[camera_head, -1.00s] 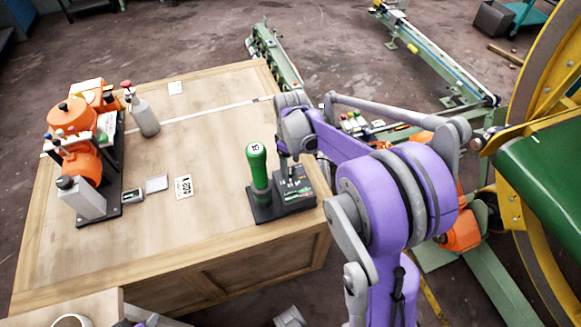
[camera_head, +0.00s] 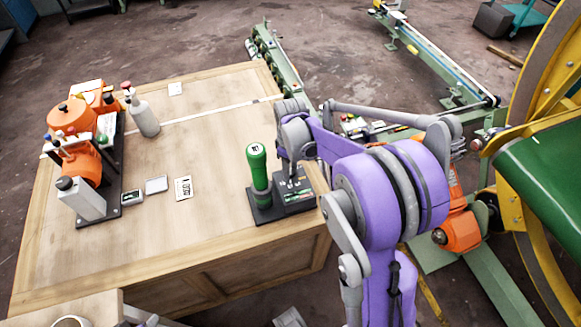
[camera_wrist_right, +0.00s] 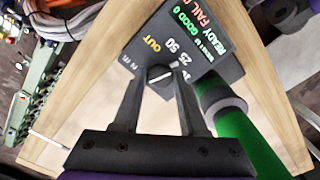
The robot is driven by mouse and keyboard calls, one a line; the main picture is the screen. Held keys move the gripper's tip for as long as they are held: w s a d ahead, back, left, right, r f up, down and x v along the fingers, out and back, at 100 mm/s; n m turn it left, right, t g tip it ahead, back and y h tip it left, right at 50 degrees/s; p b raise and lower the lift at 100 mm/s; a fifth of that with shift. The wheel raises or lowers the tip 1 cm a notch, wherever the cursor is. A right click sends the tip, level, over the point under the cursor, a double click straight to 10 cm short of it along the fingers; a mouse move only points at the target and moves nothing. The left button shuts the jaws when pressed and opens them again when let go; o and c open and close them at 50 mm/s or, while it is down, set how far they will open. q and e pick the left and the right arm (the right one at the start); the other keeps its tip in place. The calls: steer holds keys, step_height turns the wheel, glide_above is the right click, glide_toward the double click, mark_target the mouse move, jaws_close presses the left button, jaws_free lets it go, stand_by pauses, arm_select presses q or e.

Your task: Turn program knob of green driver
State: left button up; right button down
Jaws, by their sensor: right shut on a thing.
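The green driver (camera_head: 257,165) stands upright on a black base at the right front of the wooden table; it also shows in the wrist view (camera_wrist_right: 245,135). Beside it is its dark control box (camera_head: 299,203), with a lit READY/FAIL panel in the wrist view (camera_wrist_right: 205,25). The small program knob (camera_wrist_right: 160,73) is on the box face, among numbers and the word OUT. My right gripper (camera_wrist_right: 160,80) comes down over the box, its two fingertips closed on the knob from both sides. In the head view the fingers are partly hidden by my wrist. My left gripper is not seen.
An orange machine (camera_head: 75,150) on a black plate stands at the table's left, with a grey bottle (camera_head: 145,118) beside it. Small cards (camera_head: 184,188) lie mid-table. The table centre (camera_head: 200,140) is clear. A yellow and green wheel frame (camera_head: 540,150) is at the right.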

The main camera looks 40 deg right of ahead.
steer(key=shift+m, duration=0.4)
steer(key=m, duration=0.2)
steer(key=shift+m+b, duration=0.3)
steer(key=shift+b, duration=0.05)
steer(key=shift+m+b, duration=0.3)
steer(key=shift+m, duration=2)
steer(key=shift+c, duration=2.3)
jaws_free()
steer(key=shift+r, duration=0.1)
step_height(320, 180, up, 11)
steer(key=p, duration=0.1)
